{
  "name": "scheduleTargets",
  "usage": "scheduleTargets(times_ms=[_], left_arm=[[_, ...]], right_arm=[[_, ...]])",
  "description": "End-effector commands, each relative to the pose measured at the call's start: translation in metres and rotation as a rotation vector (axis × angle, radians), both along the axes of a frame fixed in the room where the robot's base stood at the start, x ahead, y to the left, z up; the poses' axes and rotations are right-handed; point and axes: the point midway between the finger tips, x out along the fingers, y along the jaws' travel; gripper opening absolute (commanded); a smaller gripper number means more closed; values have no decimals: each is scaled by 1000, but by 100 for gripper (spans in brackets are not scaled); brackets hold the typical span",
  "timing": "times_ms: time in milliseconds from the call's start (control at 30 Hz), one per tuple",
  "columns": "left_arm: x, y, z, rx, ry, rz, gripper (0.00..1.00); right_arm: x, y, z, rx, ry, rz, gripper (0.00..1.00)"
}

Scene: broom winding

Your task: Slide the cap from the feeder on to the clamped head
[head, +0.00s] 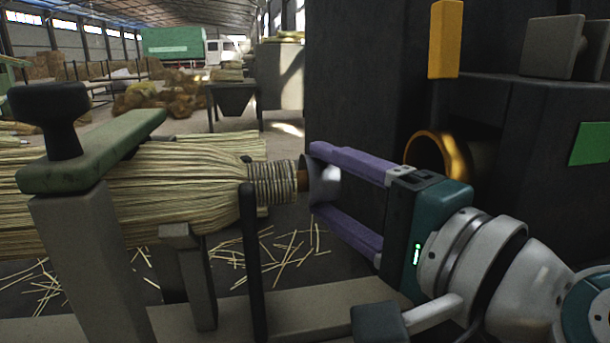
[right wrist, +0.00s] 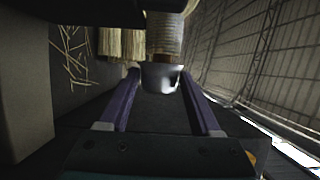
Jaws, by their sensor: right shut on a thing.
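The broom head (head: 140,195) lies sideways under a green clamp bar (head: 95,152) with a black knob. Its wire-wound neck (head: 272,184) points right and ends in a short brown stub (head: 302,180). My right gripper (head: 318,180) is shut on a silver metal cap (head: 326,184), with one purple finger above it and one below in the head view. The cap is at the stub's end; how far it is on the stub I cannot tell. In the right wrist view the cap (right wrist: 160,77) sits between the fingertips, in line with the wound neck (right wrist: 165,35). My left gripper is not in view.
A dark upright post (head: 250,260) stands in front of the neck. A dark machine with an orange ring (head: 436,153) and a yellow block (head: 445,40) stands behind my right gripper. Loose straw (head: 290,250) lies on the floor below.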

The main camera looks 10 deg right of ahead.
Motion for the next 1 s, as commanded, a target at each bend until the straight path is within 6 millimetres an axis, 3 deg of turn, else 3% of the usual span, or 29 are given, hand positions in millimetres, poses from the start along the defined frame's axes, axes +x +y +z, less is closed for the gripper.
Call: scheduleTargets(times_ms=[500,1000], left_arm=[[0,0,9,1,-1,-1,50],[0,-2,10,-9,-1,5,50]], right_arm=[[-1,29,1,0,-1,0,13],[-2,32,1,-2,-2,1,13]])
